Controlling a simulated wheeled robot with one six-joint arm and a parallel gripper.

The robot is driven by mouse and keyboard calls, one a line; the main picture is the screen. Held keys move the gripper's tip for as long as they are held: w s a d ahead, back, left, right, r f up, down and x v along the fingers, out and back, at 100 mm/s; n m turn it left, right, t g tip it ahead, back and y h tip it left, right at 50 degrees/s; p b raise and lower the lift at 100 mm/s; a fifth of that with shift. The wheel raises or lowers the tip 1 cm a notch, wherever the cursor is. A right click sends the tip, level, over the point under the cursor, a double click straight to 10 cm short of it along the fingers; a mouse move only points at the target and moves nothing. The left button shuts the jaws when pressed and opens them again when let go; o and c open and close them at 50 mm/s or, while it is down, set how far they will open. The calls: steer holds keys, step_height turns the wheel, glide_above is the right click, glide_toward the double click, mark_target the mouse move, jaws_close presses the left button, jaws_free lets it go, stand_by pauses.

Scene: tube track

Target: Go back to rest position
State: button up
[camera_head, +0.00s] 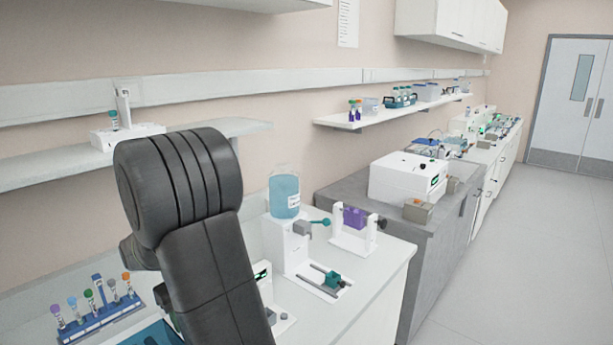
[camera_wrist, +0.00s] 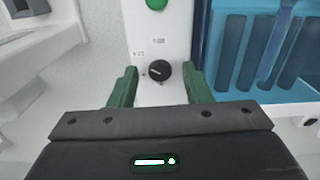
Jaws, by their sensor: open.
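My gripper (camera_wrist: 161,72) shows in the wrist view with its two green fingers spread apart and nothing held between them. A black knob (camera_wrist: 158,71) on a white panel (camera_wrist: 172,25) appears between the fingertips. I cannot tell how far the knob is from them. A green button (camera_wrist: 157,4) is at the top of the same panel. In the head view my dark arm covers the left middle of the picture, and my gripper is hidden behind it.
A blue tray (camera_wrist: 215,60) with slots lies right of the panel. In the head view, a blue rack (camera_head: 95,318) of capped tubes is at lower left. A blue-filled bottle (camera_head: 284,195) and a purple-block stand (camera_head: 354,217) are on the white bench (camera_head: 385,262). The floor (camera_head: 535,250) is clear at right.

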steer(key=n, duration=0.6)
steer(key=shift+p, duration=0.3)
stand_by(0.4)
